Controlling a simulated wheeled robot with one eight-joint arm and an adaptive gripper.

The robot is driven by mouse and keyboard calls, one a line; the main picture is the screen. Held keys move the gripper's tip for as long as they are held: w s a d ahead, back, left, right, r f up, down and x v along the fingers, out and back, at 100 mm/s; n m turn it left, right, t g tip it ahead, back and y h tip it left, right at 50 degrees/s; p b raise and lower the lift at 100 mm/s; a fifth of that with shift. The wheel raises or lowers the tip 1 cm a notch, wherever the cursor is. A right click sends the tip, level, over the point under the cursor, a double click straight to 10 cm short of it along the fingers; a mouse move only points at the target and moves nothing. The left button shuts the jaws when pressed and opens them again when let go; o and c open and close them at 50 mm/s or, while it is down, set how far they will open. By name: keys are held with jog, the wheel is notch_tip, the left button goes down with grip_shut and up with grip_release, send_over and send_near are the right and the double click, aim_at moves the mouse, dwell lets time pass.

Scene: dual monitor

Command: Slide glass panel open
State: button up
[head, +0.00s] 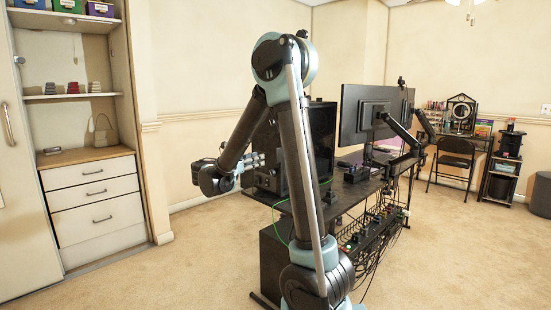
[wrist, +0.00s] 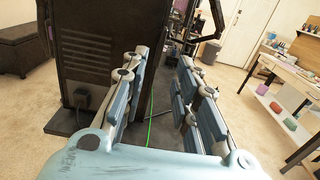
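A black computer tower (head: 322,140) stands on the left end of the desk in the head view, partly hidden behind my arm. Its vented dark face (wrist: 112,40) fills the upper left of the wrist view. I cannot clearly make out a glass panel; the tower's dark side may be one. My gripper (head: 258,160) is beside the tower in the head view. In the wrist view my gripper (wrist: 164,60) has its two blue-padded fingers apart with nothing between them. The left finger overlaps the tower's edge in the picture; I cannot tell whether it touches.
The black desk (head: 345,205) carries monitors (head: 375,112) on an arm, with cables hanging below. A green cable (wrist: 151,120) runs between my fingers in the picture. White drawers (head: 95,195) stand at the left. Carpet is clear between drawers and desk.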

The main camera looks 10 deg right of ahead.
jog(key=x, duration=1.2)
grip_shut()
